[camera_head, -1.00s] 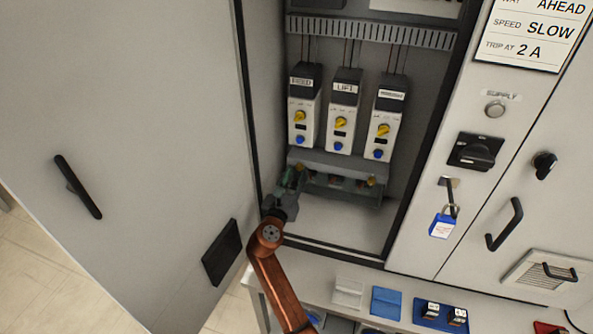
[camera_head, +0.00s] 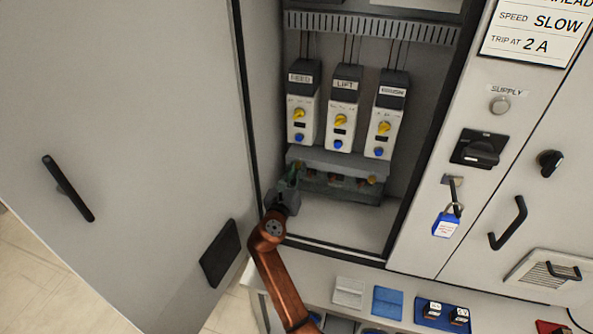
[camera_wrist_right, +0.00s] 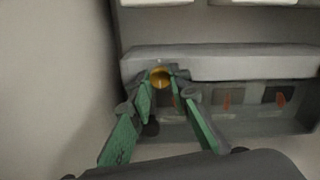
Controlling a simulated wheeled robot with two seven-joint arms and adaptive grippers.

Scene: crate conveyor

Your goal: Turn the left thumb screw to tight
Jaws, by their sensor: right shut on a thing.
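In the head view my right gripper (camera_head: 290,190) reaches into the cabinet at the lower left of the housing and mostly hides this screw. My left gripper is not in view.
Three drive modules, one labelled LIFT (camera_head: 342,110), stand above the housing. The open cabinet door (camera_head: 120,120) is on the left. A padlock (camera_head: 446,222) hangs on the right panel. A shelf below holds blue and white pieces (camera_head: 388,302). The cabinet floor is bare.

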